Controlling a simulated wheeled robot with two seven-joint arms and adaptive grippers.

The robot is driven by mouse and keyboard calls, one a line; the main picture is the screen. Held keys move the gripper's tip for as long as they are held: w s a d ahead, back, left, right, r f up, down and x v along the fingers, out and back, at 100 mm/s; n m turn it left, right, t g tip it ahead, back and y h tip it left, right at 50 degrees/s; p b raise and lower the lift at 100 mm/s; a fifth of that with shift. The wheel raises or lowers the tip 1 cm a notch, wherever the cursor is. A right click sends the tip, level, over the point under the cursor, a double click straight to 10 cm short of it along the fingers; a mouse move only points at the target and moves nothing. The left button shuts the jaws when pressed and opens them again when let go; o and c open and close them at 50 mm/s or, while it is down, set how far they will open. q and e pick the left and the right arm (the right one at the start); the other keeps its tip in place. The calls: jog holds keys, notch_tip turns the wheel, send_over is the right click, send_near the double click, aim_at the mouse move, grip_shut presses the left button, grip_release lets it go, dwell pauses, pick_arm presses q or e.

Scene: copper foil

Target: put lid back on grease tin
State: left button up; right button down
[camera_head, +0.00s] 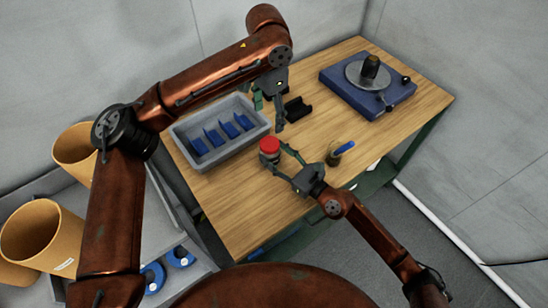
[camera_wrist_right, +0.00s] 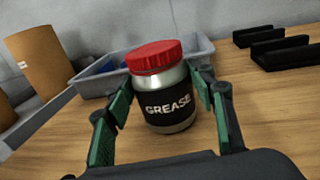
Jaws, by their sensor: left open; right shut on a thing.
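The grease tin (camera_wrist_right: 168,103) is silver with a black band reading GREASE. It stands upright on the wooden bench between the fingers of my right gripper (camera_wrist_right: 164,100), which is shut on it. The red lid (camera_wrist_right: 155,56) rests on top of the tin; I cannot tell whether it is fully seated. In the head view the lid (camera_head: 270,146) hides most of the tin, and my right gripper (camera_head: 277,158) reaches in from the lower right. My left gripper (camera_head: 269,112) is open and empty, just beyond the lid and apart from it.
A grey bin (camera_head: 179,134) with blue dividers stands left of the tin. A black holder (camera_head: 298,108) lies behind it. A small pot with a blue handle (camera_head: 343,148) is at right, and a blue turntable unit (camera_head: 330,83) at the back right.

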jog(key=shift+f, duration=0.2)
jog(key=c, duration=1.3)
grip_release()
jog(key=o, duration=0.5)
jog(key=shift+r, duration=0.15)
jog(key=v, duration=1.2)
